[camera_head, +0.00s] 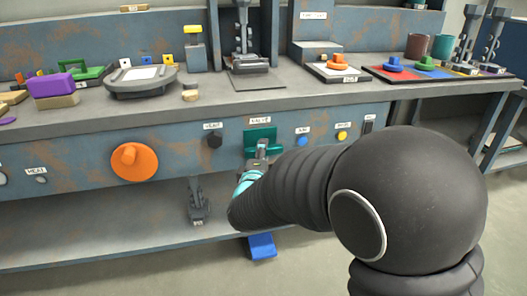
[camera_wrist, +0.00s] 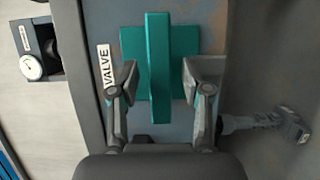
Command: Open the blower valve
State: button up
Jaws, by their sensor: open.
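The valve is a teal square plate with a raised teal bar handle (camera_wrist: 158,55) on the bench's front panel, beside a white VALVE label (camera_wrist: 106,66). In the head view the valve (camera_head: 262,134) is partly hidden by my gripper (camera_head: 262,150). In the wrist view my gripper (camera_wrist: 156,82) is open, with one finger on each side of the bar. Gaps show between the fingers and the bar, so nothing is gripped. The fingertips overlap the plate's side edges in the picture; whether they touch it I cannot tell.
An orange knob (camera_head: 134,161) is on the panel to the left. A dark knob (camera_head: 214,140), a blue button (camera_head: 302,141) and a yellow button (camera_head: 342,136) sit near the valve. A blue pedal (camera_head: 262,246) is below. The bench top (camera_head: 205,113) overhangs the panel.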

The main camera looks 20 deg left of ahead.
jog(key=shift+w+a, duration=0.1)
jog(key=shift+w, duration=0.6)
grip_shut()
